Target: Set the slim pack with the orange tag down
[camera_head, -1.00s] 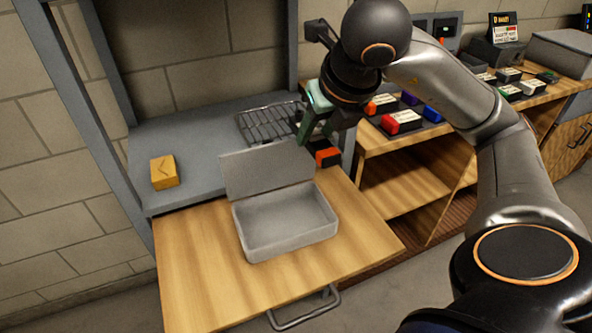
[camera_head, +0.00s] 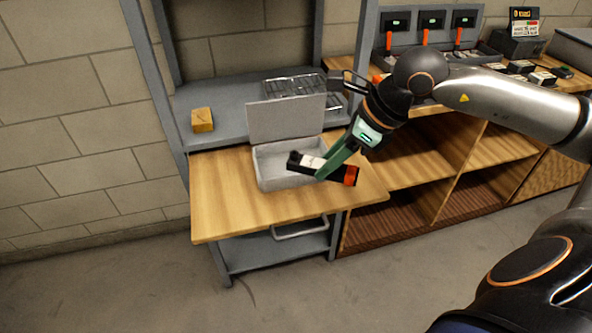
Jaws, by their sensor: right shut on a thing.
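My right gripper (camera_head: 325,172) comes in from the right and is shut on a slim black pack (camera_head: 303,161) with a white label. The orange tag (camera_head: 351,175) is at the pack's right end. The pack is held over the front right part of an open grey box (camera_head: 268,178). Its left end lies across the box opening and its orange end reaches past the box's right side. I cannot tell whether the pack touches the box rim. The box lid (camera_head: 287,118) stands up at the back. My left gripper is not in view.
The box stands on a wooden pull-out board (camera_head: 225,208) with free room at its left. Behind it, a grey shelf (camera_head: 236,124) holds a yellow block (camera_head: 202,120) and a wire rack (camera_head: 290,85). A wooden bench with chargers (camera_head: 431,28) is at the right.

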